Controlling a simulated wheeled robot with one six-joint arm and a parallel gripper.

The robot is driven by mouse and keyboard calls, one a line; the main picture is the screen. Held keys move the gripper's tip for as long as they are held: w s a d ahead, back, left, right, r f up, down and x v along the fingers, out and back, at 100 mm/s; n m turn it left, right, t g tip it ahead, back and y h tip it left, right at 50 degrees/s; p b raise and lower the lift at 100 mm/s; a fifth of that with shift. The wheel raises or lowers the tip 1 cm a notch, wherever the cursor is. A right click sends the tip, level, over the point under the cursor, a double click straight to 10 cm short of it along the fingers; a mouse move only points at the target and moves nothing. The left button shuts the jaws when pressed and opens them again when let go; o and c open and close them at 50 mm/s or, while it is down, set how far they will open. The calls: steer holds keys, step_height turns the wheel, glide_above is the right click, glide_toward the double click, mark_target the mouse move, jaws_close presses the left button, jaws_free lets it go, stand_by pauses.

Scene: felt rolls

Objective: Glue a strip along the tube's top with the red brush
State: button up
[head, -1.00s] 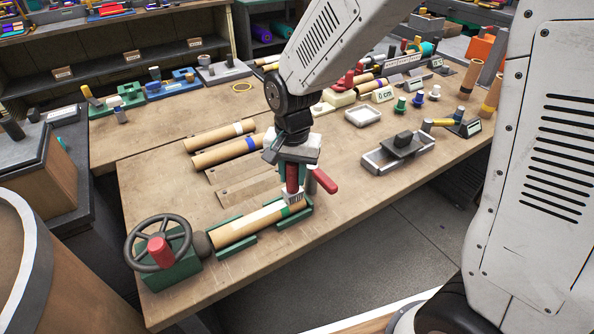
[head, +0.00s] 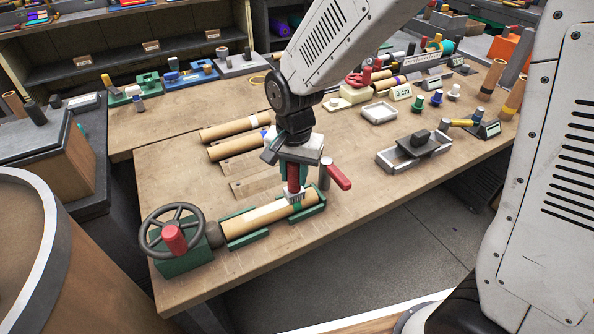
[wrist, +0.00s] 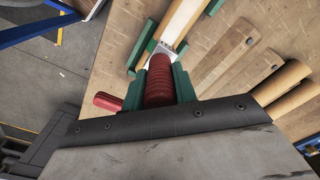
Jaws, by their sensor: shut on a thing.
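A tan cardboard tube (head: 236,230) lies in a green cradle (head: 248,240) at the front of the bench. A pale strip (head: 266,212) runs along part of its top, also seen in the wrist view (wrist: 180,22). My gripper (head: 293,176) is shut on the upright red brush (wrist: 159,85). The brush's pale lower end (head: 296,196) is at the tube's top, near its right end. I cannot tell whether the bristles press on it. A green patch shows just below the brush.
A handwheel with a red knob (head: 174,239) stands at the cradle's left end. A red lever (head: 338,177) sticks out right of my gripper. Two tubes (head: 228,131) lie behind.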

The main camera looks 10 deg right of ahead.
steer(key=shift+s+a, duration=0.25)
steer(key=shift+a, duration=0.55)
steer(key=shift+s+a, duration=0.2)
steer(key=shift+a, duration=0.6)
steer(key=shift+s+a, duration=0.25)
steer(key=shift+a, duration=0.5)
steer(key=shift+s+a, duration=0.2)
steer(key=shift+a, duration=0.55)
steer(key=shift+r, duration=0.75)
steer(key=shift+r, duration=0.1)
